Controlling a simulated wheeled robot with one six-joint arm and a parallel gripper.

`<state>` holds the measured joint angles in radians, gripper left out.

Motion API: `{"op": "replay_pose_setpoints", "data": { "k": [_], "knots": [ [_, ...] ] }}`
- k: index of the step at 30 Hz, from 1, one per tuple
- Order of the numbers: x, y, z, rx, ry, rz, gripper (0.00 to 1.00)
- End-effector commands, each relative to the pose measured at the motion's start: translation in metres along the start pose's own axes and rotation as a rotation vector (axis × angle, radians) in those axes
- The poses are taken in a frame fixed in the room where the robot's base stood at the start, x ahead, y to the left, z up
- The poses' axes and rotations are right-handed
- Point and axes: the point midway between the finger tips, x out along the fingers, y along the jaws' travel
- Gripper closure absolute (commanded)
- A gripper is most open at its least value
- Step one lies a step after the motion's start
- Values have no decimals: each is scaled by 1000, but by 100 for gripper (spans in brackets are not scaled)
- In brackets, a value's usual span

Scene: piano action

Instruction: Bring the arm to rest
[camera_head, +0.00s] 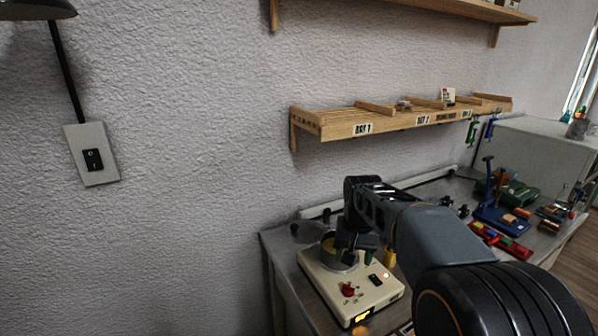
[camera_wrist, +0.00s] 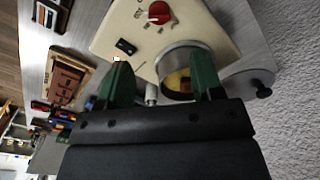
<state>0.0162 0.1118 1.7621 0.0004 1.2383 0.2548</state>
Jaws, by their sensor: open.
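My gripper (camera_wrist: 163,88) is open. In the wrist view its two green fingers stand apart, in front of a cream device with a red knob (camera_wrist: 150,30) and a metal ring or cup (camera_wrist: 185,58). Something yellow shows inside the ring. Whether the fingers touch the ring I cannot tell. In the head view my arm reaches in from the lower right, and its end is over the cream device (camera_head: 338,290) on the metal workbench.
A wooden slatted shelf (camera_head: 395,125) with labels runs along the wall above the bench. Blue and green tools and red blocks (camera_head: 503,242) crowd the right of the bench (camera_head: 281,252). A wooden tray (camera_wrist: 67,80) lies left in the wrist view. A wall switch (camera_head: 92,158) is at left.

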Motion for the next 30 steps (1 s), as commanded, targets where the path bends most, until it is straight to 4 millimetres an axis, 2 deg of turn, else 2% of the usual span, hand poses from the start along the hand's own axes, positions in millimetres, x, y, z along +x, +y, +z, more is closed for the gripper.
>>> {"op": "replay_pose_setpoints", "data": {
  "k": [3,9,12,15,19,23,30],
  "knots": [
    [15,8,36,-103,43,-10,39],
    [30,25,106,-240,157,-25,39],
    [36,31,133,-270,201,-30,39],
    [37,35,151,-277,234,-34,39],
    [33,37,162,-278,268,-40,39],
    [26,36,163,-278,296,-44,39],
    [25,36,163,-278,298,-44,39]
  ]
}}
